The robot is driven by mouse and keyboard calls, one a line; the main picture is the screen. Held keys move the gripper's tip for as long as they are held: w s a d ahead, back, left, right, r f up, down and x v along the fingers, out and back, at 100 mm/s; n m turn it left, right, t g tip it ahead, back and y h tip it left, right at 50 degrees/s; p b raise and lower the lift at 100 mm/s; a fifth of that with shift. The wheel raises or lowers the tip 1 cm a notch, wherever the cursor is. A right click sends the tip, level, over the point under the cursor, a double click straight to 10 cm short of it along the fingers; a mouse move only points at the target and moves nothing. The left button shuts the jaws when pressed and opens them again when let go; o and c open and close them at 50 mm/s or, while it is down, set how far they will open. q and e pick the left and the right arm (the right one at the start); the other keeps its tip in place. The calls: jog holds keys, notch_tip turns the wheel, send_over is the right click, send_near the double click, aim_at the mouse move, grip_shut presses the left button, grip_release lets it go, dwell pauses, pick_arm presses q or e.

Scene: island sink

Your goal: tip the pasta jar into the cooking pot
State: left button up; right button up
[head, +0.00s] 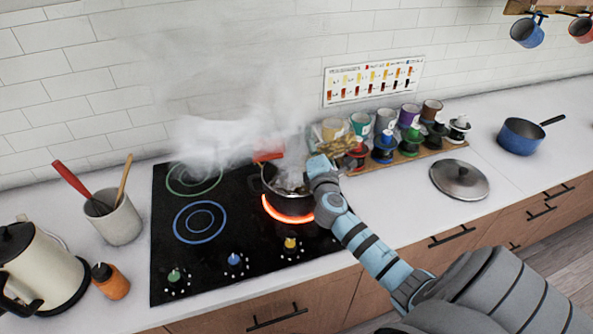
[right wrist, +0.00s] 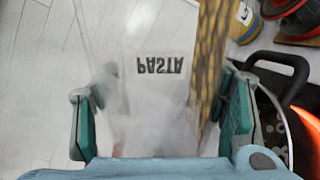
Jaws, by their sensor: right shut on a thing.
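The cooking pot (head: 288,203) is dark and stands on a glowing red ring of the hob, with steam rising from it. My right gripper (head: 318,165) is over the pot's right rim. It is shut on the clear pasta jar (right wrist: 160,100), whose PASTA label reads upside down in the right wrist view. Golden pasta (right wrist: 209,65) lies along one side of the jar, so the jar looks tipped over. In the head view, pasta (head: 340,148) shows just behind the gripper; most of the jar is hard to make out. My left gripper is not in view.
Jars and coloured-lid pots on a wooden board (head: 400,160) stand right of the hob. A pan lid (head: 459,179) and blue saucepan (head: 521,137) lie further right. A kettle (head: 35,265), orange bottle (head: 110,281) and utensil crock (head: 115,219) stand left.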

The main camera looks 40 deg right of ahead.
jog(key=shift+w+a+r+n, duration=0.35)
jog(key=shift+a+n, duration=0.15)
jog(key=shift+n, duration=0.5)
dwell(1.2)
